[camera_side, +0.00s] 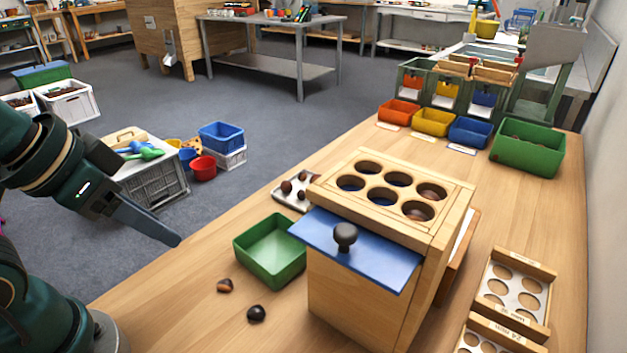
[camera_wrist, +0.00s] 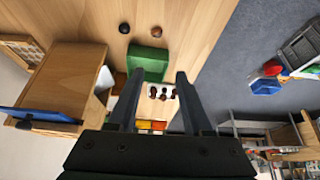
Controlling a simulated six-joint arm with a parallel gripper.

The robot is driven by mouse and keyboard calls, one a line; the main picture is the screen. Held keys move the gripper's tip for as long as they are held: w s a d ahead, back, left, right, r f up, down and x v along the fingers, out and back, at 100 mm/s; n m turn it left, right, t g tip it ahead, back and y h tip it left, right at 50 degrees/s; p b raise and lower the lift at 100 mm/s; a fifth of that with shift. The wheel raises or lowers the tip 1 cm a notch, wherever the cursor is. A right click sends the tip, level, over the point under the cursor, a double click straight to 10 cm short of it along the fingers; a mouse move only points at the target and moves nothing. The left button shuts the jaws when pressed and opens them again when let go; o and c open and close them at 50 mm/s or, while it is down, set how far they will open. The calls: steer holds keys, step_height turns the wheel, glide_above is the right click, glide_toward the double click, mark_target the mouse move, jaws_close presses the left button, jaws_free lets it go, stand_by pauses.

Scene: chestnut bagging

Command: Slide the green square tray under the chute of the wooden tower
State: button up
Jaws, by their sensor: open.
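The green square tray (camera_side: 270,250) is empty and sits flat on the wooden table, left of the wooden tower (camera_side: 350,310) and apart from its base. In the wrist view the tray (camera_wrist: 148,60) shows just beyond the fingertips. The tower has round holes in its top and a blue plate (camera_side: 350,255) with a black knob sticking out of its side. I cannot clearly make out the chute. My gripper (camera_side: 172,240) is open and empty, in the air left of the tray. In the wrist view my gripper (camera_wrist: 158,76) has its two fingers spread apart.
Two loose chestnuts (camera_side: 256,313) lie in front of the tray. A pale tray of chestnuts (camera_side: 292,190) lies behind it. Colored bins (camera_side: 435,121) and a larger green bin (camera_side: 528,147) stand at the back. Wooden racks (camera_side: 515,290) stand at right.

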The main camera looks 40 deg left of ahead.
mark_target(276, 248)
jaws_close()
steer(key=w+a+r+m+g, duration=0.2)
steer(key=w+a+m+g, duration=0.25)
steer(key=w+m, duration=0.95)
steer(key=shift+m+g, duration=0.55)
steer(key=shift+m, duration=0.35)
steer(key=a+f, duration=0.1)
steer(key=f, duration=0.4)
steer(key=a+f, duration=0.1)
steer(key=f, duration=0.4)
steer(key=a+f, duration=0.1)
steer(key=f, duration=0.4)
steer(key=shift+w+a+f, duration=0.15)
steer(key=shift+w+f, duration=0.15)
steer(key=shift+f, duration=0.1)
steer(key=d, duration=0.3)
steer(key=shift+w+f, duration=0.2)
steer(key=shift+w, duration=0.2)
steer(key=shift+w+d, duration=0.1)
steer(key=shift+d, duration=0.35)
